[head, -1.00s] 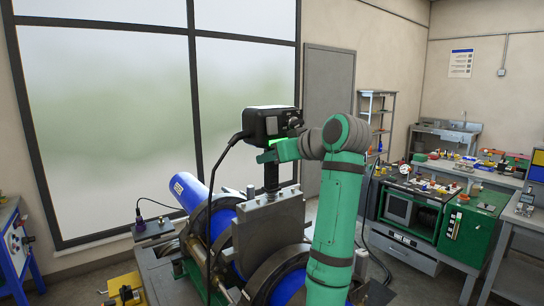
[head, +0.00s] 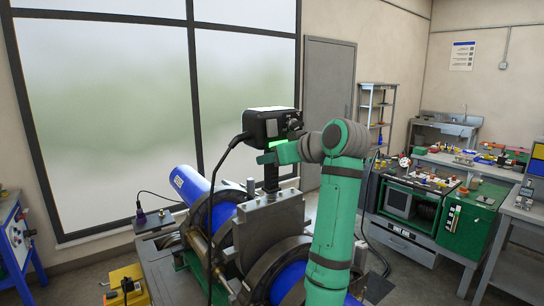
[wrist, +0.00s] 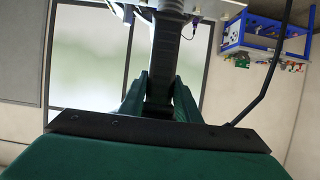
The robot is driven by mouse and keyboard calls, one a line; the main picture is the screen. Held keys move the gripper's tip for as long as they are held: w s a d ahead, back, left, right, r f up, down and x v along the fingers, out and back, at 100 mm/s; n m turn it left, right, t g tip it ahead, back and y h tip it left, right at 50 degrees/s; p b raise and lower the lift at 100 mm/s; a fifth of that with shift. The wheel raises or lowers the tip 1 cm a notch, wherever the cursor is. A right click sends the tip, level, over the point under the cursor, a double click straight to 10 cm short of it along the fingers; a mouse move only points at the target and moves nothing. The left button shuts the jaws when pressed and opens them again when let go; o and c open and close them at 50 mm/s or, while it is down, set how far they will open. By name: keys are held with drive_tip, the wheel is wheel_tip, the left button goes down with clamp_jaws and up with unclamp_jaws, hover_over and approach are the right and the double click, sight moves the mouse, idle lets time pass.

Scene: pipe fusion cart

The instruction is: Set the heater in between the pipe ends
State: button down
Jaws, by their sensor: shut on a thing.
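The heater is a black control box (head: 270,127) with a green light, on a dark upright handle above a flat grey plate (head: 268,222). My gripper (head: 271,157) is shut on the handle below the box. In the wrist view, both green fingers (wrist: 160,98) press on the dark handle (wrist: 163,60). The plate hangs upright between the far blue pipe (head: 188,184) and the near blue pipe (head: 290,283), low among the clamp rings. Whether the pipe ends touch the plate is hidden.
The dark clamp rings (head: 205,214) of the fusion cart stand close on both sides of the plate. A black cable runs from the box down past the cart. A yellow box (head: 126,287) is at lower left. A bench with a green cabinet (head: 466,226) is at right.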

sight(275, 185)
drive_tip(key=shift+s+f, duration=0.1)
drive_tip(key=shift+f, duration=3.55)
idle(1.9)
drive_tip(key=shift+s+d+f, duration=0.15)
drive_tip(key=shift+f, duration=0.05)
idle(0.9)
